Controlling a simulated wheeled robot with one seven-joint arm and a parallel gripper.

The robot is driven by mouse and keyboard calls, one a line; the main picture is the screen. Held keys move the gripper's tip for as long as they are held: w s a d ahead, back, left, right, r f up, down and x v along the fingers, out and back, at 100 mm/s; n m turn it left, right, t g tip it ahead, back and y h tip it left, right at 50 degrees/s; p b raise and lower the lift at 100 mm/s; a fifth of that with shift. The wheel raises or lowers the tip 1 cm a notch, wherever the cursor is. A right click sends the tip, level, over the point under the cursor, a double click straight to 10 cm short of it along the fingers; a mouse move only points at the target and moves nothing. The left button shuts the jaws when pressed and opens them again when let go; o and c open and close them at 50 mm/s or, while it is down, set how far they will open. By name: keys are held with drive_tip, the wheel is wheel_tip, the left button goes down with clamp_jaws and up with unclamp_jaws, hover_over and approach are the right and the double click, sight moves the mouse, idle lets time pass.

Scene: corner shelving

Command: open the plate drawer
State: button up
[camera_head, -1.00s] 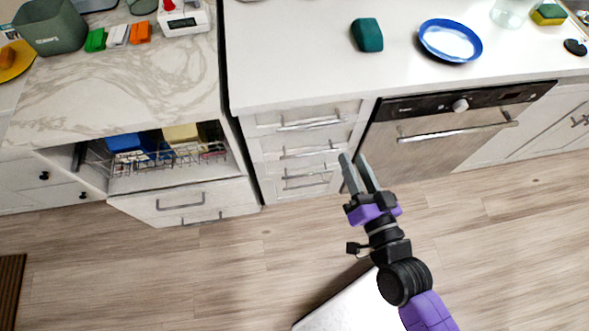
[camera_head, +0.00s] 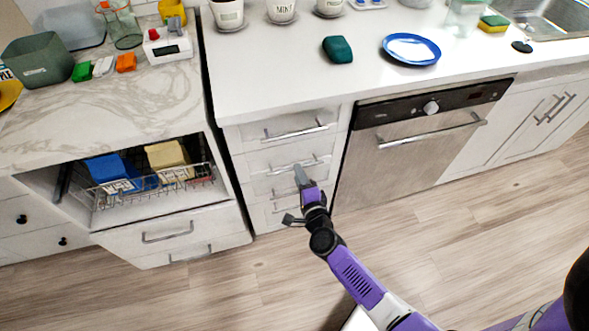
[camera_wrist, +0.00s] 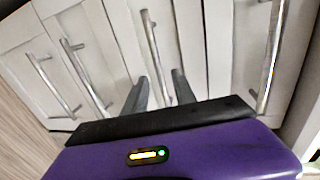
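A stack of white drawers with bar handles stands under the white counter; no marking shows which is the plate drawer. All appear closed. My gripper (camera_head: 299,172) is in front of the second drawer from the top (camera_head: 262,164), near its handle (camera_head: 312,161). In the wrist view, my gripper (camera_wrist: 160,80) has its two fingers apart, with this drawer's handle (camera_wrist: 150,45) running between them. I cannot tell whether the fingers touch the handle. The top drawer's handle (camera_wrist: 272,60) is at right; two lower handles (camera_wrist: 52,85) (camera_wrist: 86,76) are at left.
A dishwasher (camera_head: 400,150) stands right of the drawers. At left, a wire rack (camera_head: 110,203) with blue and yellow items is in an open compartment. A blue plate (camera_head: 411,62) and a teal object (camera_head: 338,49) lie on the counter. The floor is clear.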

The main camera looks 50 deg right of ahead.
drive_tip(key=shift+x, duration=2.05)
clamp_jaws()
